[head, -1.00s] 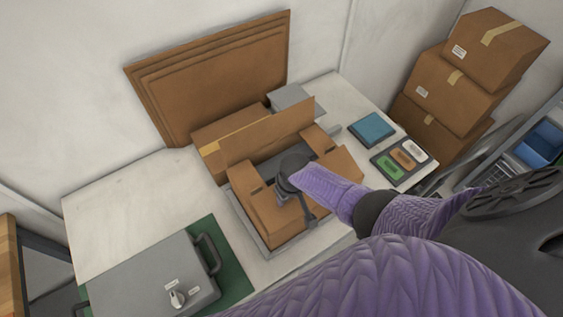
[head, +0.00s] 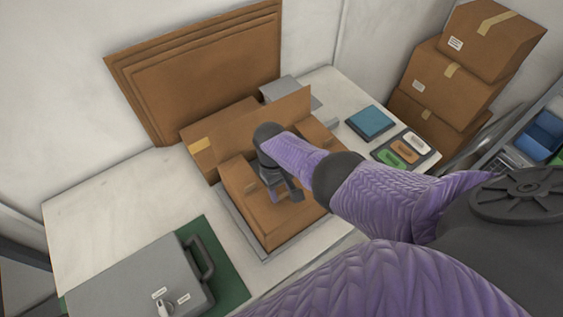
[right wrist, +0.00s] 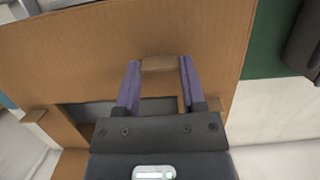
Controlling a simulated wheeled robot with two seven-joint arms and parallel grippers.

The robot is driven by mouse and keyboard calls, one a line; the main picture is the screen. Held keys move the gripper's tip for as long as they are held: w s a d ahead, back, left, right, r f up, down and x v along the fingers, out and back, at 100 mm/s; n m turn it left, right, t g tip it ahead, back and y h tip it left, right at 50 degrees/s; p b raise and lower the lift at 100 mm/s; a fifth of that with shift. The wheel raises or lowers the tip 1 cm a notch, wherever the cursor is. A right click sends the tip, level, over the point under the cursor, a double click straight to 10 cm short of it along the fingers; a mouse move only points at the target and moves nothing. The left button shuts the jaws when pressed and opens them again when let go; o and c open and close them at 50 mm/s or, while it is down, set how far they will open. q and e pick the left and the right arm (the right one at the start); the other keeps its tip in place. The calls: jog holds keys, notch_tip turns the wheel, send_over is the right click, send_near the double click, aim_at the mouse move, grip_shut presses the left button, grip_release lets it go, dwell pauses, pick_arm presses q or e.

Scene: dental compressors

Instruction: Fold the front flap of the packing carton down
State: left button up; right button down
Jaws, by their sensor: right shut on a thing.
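The packing carton (head: 268,237) sits on the white bench, with its tall back flap (head: 270,122) upright. The front flap is a broad brown panel in the right wrist view (right wrist: 75,48), leaning over the carton's opening (right wrist: 150,106). A small brown tab (right wrist: 161,64) on it lies between my right gripper's purple fingers. My right gripper (head: 280,192) is shut on this tab, above the carton; my arm and hand hide part of the flap in the head view. Part of the opening still shows in the wrist view. My left gripper is not in view.
A grey case (head: 130,285) lies on a green mat (head: 225,265) at the left front. Flat cardboard sheets (head: 205,75) lean on the wall. A blue box (head: 371,122) and a tray of coloured pieces (head: 404,149) lie at right. Bench left of the carton is clear.

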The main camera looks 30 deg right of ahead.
jog(key=shift+s, duration=0.1)
jog(key=shift+c, duration=0.8)
grip_release()
jog(key=p+v, duration=0.4)
jog(key=v, duration=0.5)
jog(key=shift+w+r, duration=0.2)
jog(key=shift+r, duration=0.2)
